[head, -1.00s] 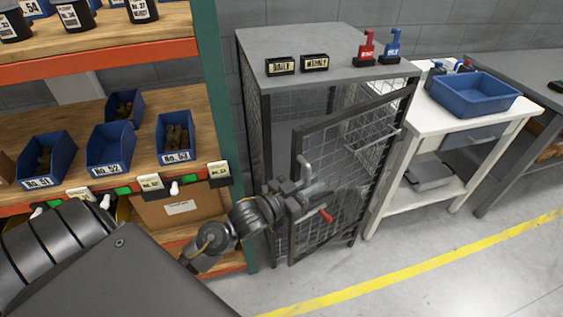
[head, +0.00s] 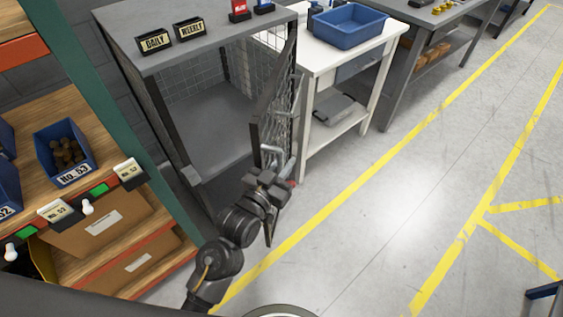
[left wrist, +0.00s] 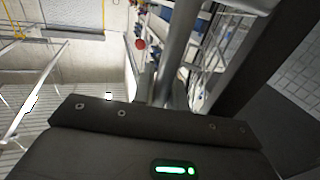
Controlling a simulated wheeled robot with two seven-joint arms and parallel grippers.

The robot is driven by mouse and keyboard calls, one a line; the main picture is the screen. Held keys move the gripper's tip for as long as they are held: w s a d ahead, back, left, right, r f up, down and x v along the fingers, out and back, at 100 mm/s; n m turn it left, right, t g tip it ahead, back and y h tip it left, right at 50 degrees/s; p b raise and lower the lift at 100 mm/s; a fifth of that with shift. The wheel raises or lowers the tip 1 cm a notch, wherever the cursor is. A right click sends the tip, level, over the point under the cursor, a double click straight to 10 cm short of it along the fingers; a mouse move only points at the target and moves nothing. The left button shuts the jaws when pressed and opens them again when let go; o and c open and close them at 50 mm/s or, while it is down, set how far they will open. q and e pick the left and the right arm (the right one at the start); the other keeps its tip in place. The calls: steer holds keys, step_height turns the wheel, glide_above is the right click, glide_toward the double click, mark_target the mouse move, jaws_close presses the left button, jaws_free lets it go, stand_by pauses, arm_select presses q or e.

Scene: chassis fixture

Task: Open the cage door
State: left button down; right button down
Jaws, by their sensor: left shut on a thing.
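The grey cage (head: 125,22) stands at upper left in the head view, and its inside shows through the open front. The cage door (head: 255,135), a dark frame with wire mesh, is swung well out from the cage and seen nearly edge-on. My left gripper (head: 275,178) is shut on the door's grey handle (head: 268,152). In the left wrist view the handle bar (left wrist: 177,45) rises from behind the gripper body, which hides the fingertips. A red knob (left wrist: 140,44) shows beside it. My right gripper is in neither view.
A shelf rack with a blue bin (head: 45,150) and cardboard boxes stands left of the cage. A white table (head: 315,55) with a blue tray (head: 348,30) stands to the right, beyond the door.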

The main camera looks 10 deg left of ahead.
arm_select(q)
steer(key=c, duration=1.4)
jaws_free()
steer(key=shift+w, duration=0.1)
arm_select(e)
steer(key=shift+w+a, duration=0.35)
